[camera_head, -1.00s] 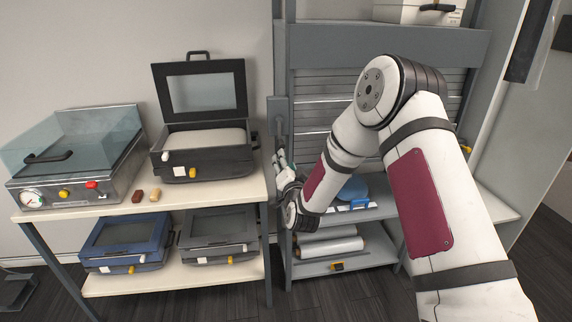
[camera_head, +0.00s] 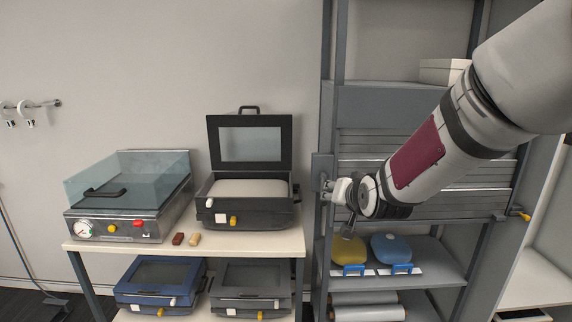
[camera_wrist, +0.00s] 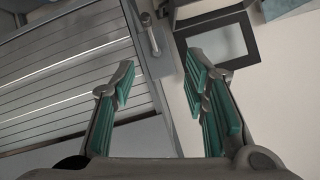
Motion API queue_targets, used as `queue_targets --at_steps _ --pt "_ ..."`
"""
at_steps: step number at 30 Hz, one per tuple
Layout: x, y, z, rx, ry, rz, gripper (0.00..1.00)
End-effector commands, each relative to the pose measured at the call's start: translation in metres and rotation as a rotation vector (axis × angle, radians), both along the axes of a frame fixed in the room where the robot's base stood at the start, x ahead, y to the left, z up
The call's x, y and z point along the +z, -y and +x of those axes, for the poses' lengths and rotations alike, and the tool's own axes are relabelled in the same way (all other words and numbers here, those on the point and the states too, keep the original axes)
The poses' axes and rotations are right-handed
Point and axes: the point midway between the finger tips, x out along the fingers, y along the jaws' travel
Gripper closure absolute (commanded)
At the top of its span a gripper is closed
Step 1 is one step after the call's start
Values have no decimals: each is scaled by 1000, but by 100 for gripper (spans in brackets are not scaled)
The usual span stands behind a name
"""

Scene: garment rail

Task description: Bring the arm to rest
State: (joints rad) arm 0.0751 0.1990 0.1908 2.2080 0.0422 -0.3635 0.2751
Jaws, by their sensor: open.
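My gripper (camera_wrist: 162,90) is open in the wrist view, its two teal-padded fingers apart with nothing between them. A grey upright panel with a metal handle (camera_wrist: 149,36) shows beyond the fingertips; I cannot tell the exact gap. In the head view my arm (camera_head: 418,155) reaches from the upper right down to the front of the grey rack (camera_head: 378,108). Its wrist end is beside the rack's left post, near the grey plate (camera_head: 321,168). The fingers are small and partly hidden there.
A table (camera_head: 268,243) at left holds an open black case (camera_head: 248,213) and a clear-lidded machine (camera_head: 125,195). Blue (camera_head: 160,287) and grey (camera_head: 250,287) cases sit below. Yellow (camera_head: 346,250) and blue (camera_head: 391,249) rounded items lie on the rack's shelf under slatted panels.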

Motion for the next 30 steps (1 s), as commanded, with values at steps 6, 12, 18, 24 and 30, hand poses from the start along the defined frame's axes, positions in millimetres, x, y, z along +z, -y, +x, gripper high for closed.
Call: queue_targets --at_steps 6,12,18,24,30 --pt "35 17 -80 30 -143 -122 59" --pt "50 35 -165 51 -285 -204 59" --pt "53 49 -257 83 -427 -258 59" --pt "45 58 -331 118 -542 -283 59" --pt "40 61 -363 138 -593 -288 59"
